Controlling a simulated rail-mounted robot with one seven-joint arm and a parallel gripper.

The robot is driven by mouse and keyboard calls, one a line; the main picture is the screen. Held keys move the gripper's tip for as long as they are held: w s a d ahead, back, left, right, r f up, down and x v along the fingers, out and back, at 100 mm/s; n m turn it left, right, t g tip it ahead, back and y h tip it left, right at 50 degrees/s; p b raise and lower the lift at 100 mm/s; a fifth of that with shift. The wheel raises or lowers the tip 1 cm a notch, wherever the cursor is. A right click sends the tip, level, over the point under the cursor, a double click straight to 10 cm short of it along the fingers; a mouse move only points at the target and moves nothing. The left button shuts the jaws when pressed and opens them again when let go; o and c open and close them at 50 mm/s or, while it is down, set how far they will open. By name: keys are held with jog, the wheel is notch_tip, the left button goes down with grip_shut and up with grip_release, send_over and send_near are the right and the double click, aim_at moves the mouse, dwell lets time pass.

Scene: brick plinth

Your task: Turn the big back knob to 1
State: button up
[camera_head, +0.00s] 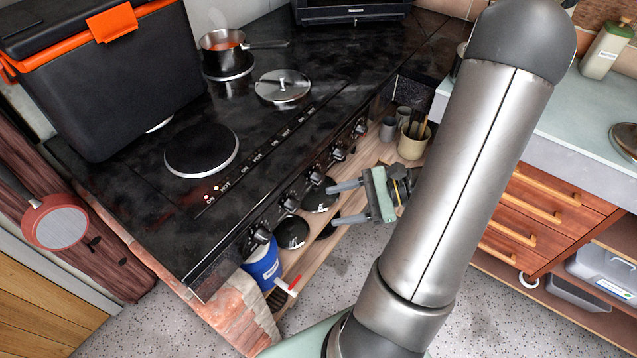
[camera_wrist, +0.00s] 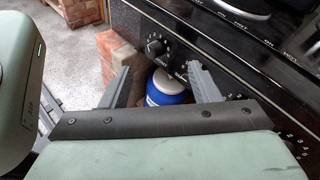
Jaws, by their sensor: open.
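The black stove (camera_head: 285,140) has a row of black knobs along its front panel. Visible in the head view are a knob at the near-left end (camera_head: 258,234), then a second knob (camera_head: 290,203), a third knob (camera_head: 316,177), a fourth knob (camera_head: 338,153) and a far knob (camera_head: 360,126). I cannot tell their settings or which is the big back knob. My gripper (camera_head: 335,203) is open and empty in front of the panel, apart from the knobs. In the wrist view, one knob with printed marks (camera_wrist: 155,47) shows beyond my gripper (camera_wrist: 160,72).
A blue container (camera_head: 263,264) stands below the panel's near-left end, beside brickwork (camera_head: 225,315). Black round objects (camera_head: 291,232) and cups (camera_head: 412,143) occupy the shelf below the knobs. A saucepan (camera_head: 222,50) and a lid (camera_head: 283,86) sit on the stove; a black-orange box (camera_head: 110,80) stands left.

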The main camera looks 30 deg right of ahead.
aim_at(322, 179)
jog(key=d+f+m+t+h+b, duration=0.4)
jog(key=d+f+m+t+h, duration=0.1)
jog(key=d+f+m+t, duration=0.6)
jog(key=shift+g, duration=0.4)
jog(key=p+x, duration=0.1)
jog(key=x, duration=0.9)
jog(key=p+x, duration=0.1)
jog(key=x, duration=0.5)
jog(key=shift+w+r+p, duration=0.1)
jog(key=shift+r+p, duration=0.2)
jog(key=shift+p, duration=0.05)
jog(key=c, duration=1)
